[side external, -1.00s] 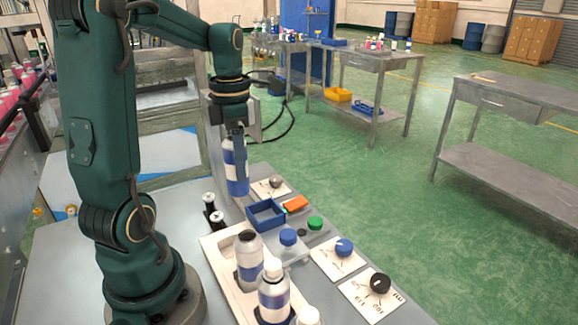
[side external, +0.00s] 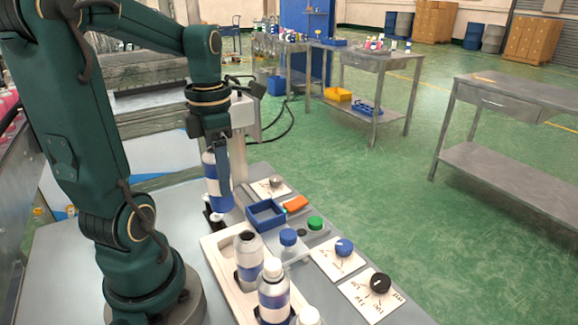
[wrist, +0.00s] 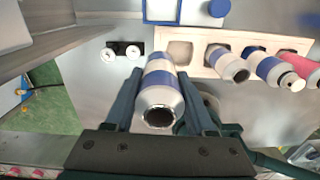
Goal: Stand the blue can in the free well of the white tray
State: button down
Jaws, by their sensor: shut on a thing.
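The blue can (side external: 217,185), silver with a blue band, hangs nearly upright in my gripper (side external: 222,165), slightly tilted. In the wrist view the can (wrist: 160,95) has its open mouth toward the camera, with my gripper's fingers (wrist: 160,78) on either side. The white tray (side external: 209,243) lies in front of and to the right of the can in the side view. Its free well (wrist: 180,52) is the leftmost in the wrist view. The can is beside the tray, not over that well; its base clearance is unclear.
Other cans (side external: 249,262) stand in the tray wells. A blue bin (side external: 266,213), a blue-capped jar (side external: 288,238) and cards with knobs (side external: 344,247) lie to the right.

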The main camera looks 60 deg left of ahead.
jog(key=shift+m, duration=0.8)
jog(key=shift+s+d+f, duration=0.1)
jog(key=shift+d+f, duration=0.6)
jog(key=shift+f, duration=0.75)
jog(key=shift+d+f, duration=0.7)
jog(key=shift+f, duration=0.8)
jog(key=shift+s+d+f, duration=0.1)
jog(key=shift+d+f, duration=0.6)
jog(key=shift+f, duration=0.75)
jog(key=shift+f, duration=0.15)
jog(key=shift+c, duration=1.2)
grip_release()
